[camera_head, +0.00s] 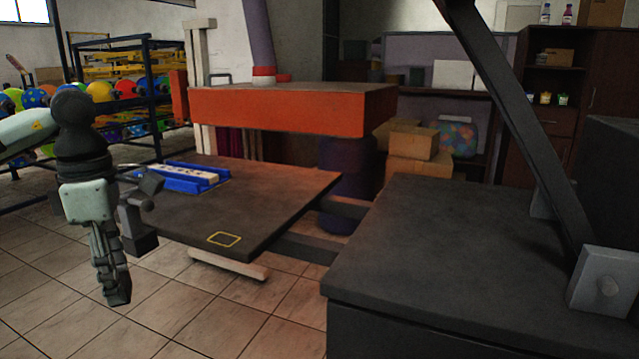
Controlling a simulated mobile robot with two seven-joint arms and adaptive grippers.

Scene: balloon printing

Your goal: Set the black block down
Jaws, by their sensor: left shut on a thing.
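My left gripper (115,275) hangs pointing down at the left, in front of the dark press table's (285,195) left front edge. It is shut on a small dark thing at its fingertips, which looks like the black block (119,291); the fingers hide part of it and its outline is hard to tell from them. A yellow square outline (224,239) is marked on the table near its front corner, to the right of the gripper. Nothing lies inside the outline. My right gripper is not in view.
A blue fixture with a white strip (190,177) lies on the table's back left. A dark clamp-like part (137,230) stands at the table's left edge, close to my gripper. An orange plate (290,110) overhangs the table's back. A large dark surface (450,260) fills the right.

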